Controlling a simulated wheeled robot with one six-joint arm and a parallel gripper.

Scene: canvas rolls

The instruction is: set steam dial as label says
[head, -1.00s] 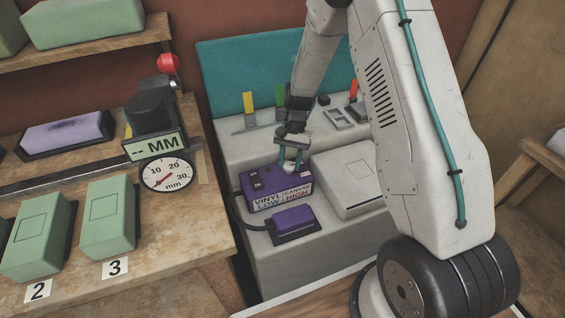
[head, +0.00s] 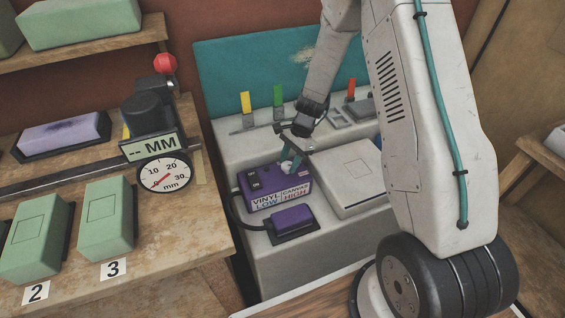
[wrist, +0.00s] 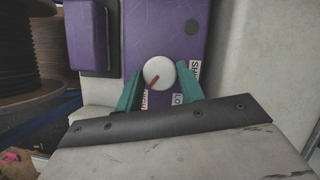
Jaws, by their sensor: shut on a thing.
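The purple steam box (head: 262,187) sits on the grey bench. Its front label (head: 281,196) reads VINYL LOW and CANVAS HIGH. In the wrist view the pointer aims down and left, towards a partly covered label (wrist: 145,100) that seems to read HIGH. Labels starting LO and SH show to the right. My gripper (head: 291,164) is shut on the dial, with one teal finger on each side (wrist: 158,88). In the head view the fingers mostly hide the dial.
A smaller purple block (head: 292,220) rests on a dark pad in front of the box. A white flat case (head: 352,178) lies close on the right. A gauge with an MM display (head: 153,147) and green blocks (head: 107,217) stand on the left bench. Colored tabs (head: 278,96) stand behind.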

